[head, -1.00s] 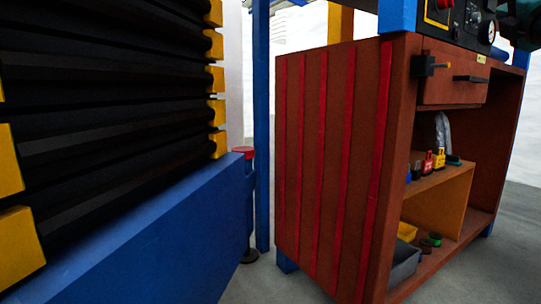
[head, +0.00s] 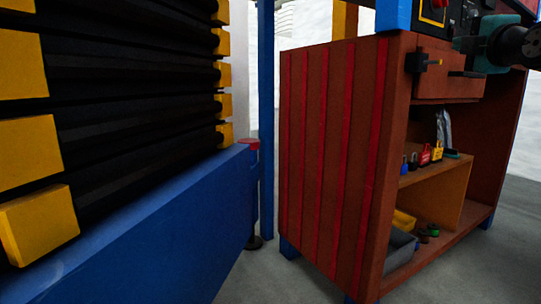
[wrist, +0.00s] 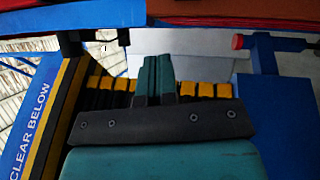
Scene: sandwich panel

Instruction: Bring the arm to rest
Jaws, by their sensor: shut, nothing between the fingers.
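My gripper (wrist: 154,78) shows in the wrist view, with its two teal fingers together and nothing between them. The dark bar at its base has several bolts. In the head view a teal and black part of my arm (head: 492,45) is at the upper right, in front of the control panel and above the brown cabinet (head: 335,150).
A blue beam (head: 165,225) with black bellows (head: 140,90) and yellow blocks fills the left. The cabinet has a drawer (head: 440,85), padlocks (head: 425,156) on a shelf and a grey bin (head: 400,248). Grey floor (head: 265,285) shows between beam and cabinet.

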